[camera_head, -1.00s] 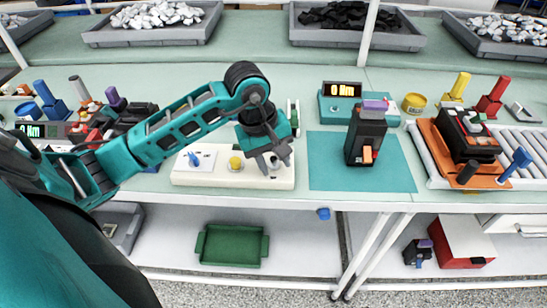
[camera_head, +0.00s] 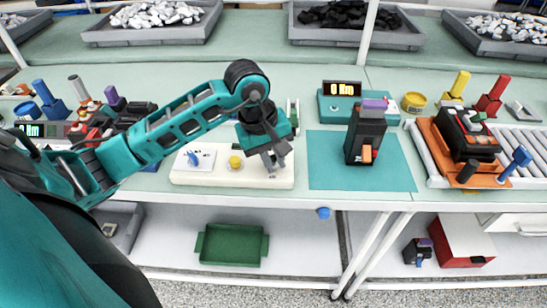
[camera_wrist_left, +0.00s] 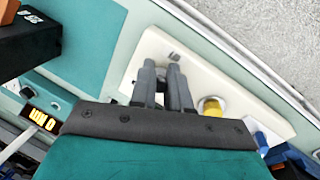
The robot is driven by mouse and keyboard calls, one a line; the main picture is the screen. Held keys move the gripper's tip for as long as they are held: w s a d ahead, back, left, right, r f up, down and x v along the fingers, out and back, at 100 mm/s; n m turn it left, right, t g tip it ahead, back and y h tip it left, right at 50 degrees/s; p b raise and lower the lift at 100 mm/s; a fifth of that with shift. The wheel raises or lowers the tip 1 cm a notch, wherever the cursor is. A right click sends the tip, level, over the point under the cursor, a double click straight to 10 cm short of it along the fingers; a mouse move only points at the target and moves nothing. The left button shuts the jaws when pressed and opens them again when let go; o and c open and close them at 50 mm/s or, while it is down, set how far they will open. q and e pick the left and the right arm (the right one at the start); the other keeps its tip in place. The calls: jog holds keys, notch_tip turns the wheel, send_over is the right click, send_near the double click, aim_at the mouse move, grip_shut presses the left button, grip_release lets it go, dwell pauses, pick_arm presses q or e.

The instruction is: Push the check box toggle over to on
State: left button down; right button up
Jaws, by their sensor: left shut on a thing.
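The check box (camera_head: 215,178) is a long white box at the front of the bench. It carries a blue part (camera_head: 194,159) at its left and a yellow button (camera_head: 235,162) in its middle. My left gripper (camera_head: 273,168) reaches down over its right end, fingers close together, shut on the toggle there. In the left wrist view the two grey fingers (camera_wrist_left: 164,72) point at the white box, and a small grey toggle piece (camera_wrist_left: 174,57) shows at their tips. The fingers hide most of the toggle, so its on or off side cannot be told. My right gripper is not in view.
A black breaker (camera_head: 366,140) stands on a teal mat (camera_head: 325,165) right of the check box. Behind it is a teal meter (camera_head: 343,105) reading zero. An orange fixture (camera_head: 430,138) is farther right. Breaker parts crowd the left. A green tray (camera_head: 232,244) lies below.

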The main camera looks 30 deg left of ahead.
pick_arm(q)
jog(key=shift+w+a+g+b, duration=0.2)
jog(key=shift+a+g+b, duration=0.1)
jog(key=shift+g+b, duration=0.3)
jog(key=shift+w+a+r+n+g+h+b, duration=0.15)
jog(key=shift+w+g+h+b, duration=0.1)
jog(key=shift+g+h+b, duration=0.2)
jog(key=shift+w+a+f+n+g+h+b, duration=0.1)
jog(key=shift+w+n+g+h+b, duration=0.1)
jog(key=shift+g+h+b, duration=0.2)
jog(key=g+h+b, duration=0.1)
jog(key=w+g+h+b, duration=0.1)
jog(key=g+b, duration=0.1)
jog(key=shift+a, duration=0.25)
jog(key=shift+w+a+g+h+b, duration=0.1)
jog(key=shift+w+g+h+b, duration=0.15)
jog(key=shift+g, duration=0.3)
jog(key=shift+a+n+g+h, duration=0.1)
jog(key=shift+n+g+h, duration=0.2)
jog(key=shift+h, duration=0.1)
jog(key=shift+w+a+g, duration=0.1)
jog(key=shift+w+g, duration=0.05)
jog(key=shift+g, duration=0.15)
jog(key=c, duration=1.1)
grip_release()
jog(key=shift+r, duration=0.15)
